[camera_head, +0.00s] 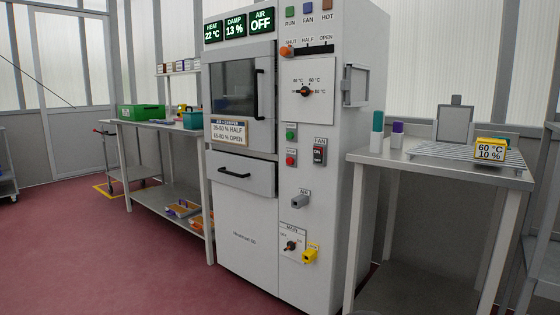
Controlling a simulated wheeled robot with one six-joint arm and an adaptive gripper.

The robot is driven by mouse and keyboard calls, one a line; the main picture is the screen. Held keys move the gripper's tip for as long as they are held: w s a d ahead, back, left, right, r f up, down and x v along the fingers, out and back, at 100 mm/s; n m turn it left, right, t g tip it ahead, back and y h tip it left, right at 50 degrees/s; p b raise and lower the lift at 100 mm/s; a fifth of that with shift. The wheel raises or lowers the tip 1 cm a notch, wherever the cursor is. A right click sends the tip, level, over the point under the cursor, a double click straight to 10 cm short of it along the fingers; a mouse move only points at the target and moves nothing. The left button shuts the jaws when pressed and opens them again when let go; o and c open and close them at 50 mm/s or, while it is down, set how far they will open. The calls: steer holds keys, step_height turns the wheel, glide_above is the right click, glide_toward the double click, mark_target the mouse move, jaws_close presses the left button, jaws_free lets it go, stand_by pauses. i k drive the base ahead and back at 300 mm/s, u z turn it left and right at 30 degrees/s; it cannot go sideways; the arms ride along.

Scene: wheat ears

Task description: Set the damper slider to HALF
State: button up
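The damper slider (286,51) is an orange knob at the left end of a dark horizontal slot (315,49) on the upper front of the tall white drying cabinet (245,235). Labels SHUT, HALF and OPEN stand above the slot, and the knob sits under SHUT. A sign (229,130) on the cabinet door reads 35-50 % HALF and 65-80 % OPEN. The displays (236,27) read HEAT 22 °C, DAMP 13 %, AIR OFF. My gripper is not in view.
Below the slot are a temperature dial (306,91), green and red buttons, a FAN switch (319,151) and a MAIN switch (291,245) with a yellow lock part. A right table (440,170) holds a 60 °C 10 % sign. Red floor is open in front at left.

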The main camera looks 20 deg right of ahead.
mark_target(287, 51)
steer(key=u, duration=0.6)
steer(key=i, duration=1.3)
steer(key=z, duration=0.95)
steer(key=i, duration=0.5)
steer(key=z, duration=0.45)
